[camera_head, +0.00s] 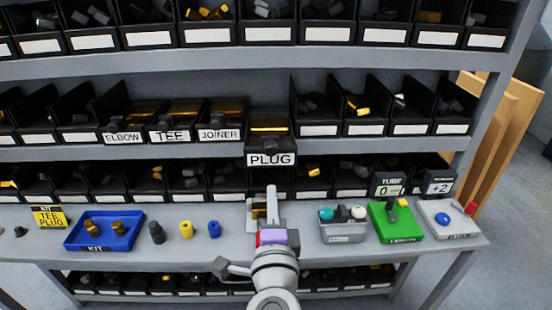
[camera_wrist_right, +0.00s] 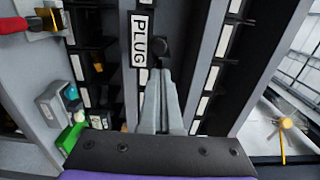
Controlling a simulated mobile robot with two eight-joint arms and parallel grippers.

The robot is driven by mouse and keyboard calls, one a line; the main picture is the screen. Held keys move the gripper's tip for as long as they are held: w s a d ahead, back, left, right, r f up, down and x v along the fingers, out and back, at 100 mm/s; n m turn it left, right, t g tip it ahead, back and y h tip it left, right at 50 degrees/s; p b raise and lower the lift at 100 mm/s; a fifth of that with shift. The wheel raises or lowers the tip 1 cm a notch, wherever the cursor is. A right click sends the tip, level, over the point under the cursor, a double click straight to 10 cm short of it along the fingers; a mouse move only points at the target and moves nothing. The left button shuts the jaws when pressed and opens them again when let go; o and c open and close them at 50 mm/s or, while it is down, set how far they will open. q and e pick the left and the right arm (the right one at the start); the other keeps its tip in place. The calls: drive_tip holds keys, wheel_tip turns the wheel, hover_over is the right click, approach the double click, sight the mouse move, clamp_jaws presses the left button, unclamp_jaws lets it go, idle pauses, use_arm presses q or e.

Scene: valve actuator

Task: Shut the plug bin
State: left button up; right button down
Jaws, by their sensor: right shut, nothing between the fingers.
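The plug bin (camera_head: 280,143) is a black bin with a white PLUG label, in the middle row of the shelf. It sticks out further toward me than its neighbours and shows gold-coloured contents. The PLUG label also shows in the wrist view (camera_wrist_right: 139,40). My right gripper (camera_head: 271,190) is shut and empty, below the bin's label in the head view. In the wrist view its closed fingers (camera_wrist_right: 160,75) point toward the bin's dark front, beside the label. I cannot tell whether they touch it. My left gripper is not in view.
ELBOW, TEE and JOINER bins (camera_head: 218,134) stand left of the plug bin. On the bench are a blue kit tray (camera_head: 138,232), loose cylinders, a grey tray (camera_head: 342,235), a green box (camera_head: 397,232) and a grey box with a blue button (camera_head: 447,230).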

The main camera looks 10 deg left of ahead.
sight(270, 152)
drive_tip(key=p+x, duration=0.1)
drive_tip(key=x, duration=1.2)
drive_tip(key=shift+f+p, duration=0.1)
drive_tip(key=shift+p, duration=0.25)
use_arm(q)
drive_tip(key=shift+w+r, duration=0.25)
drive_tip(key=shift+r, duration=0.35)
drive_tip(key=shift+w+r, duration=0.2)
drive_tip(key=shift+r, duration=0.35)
use_arm(e)
drive_tip(key=x, duration=1.3)
drive_tip(key=shift+w, duration=0.2)
drive_tip(key=shift+w+a, duration=0.1)
drive_tip(key=shift+w, duration=0.05)
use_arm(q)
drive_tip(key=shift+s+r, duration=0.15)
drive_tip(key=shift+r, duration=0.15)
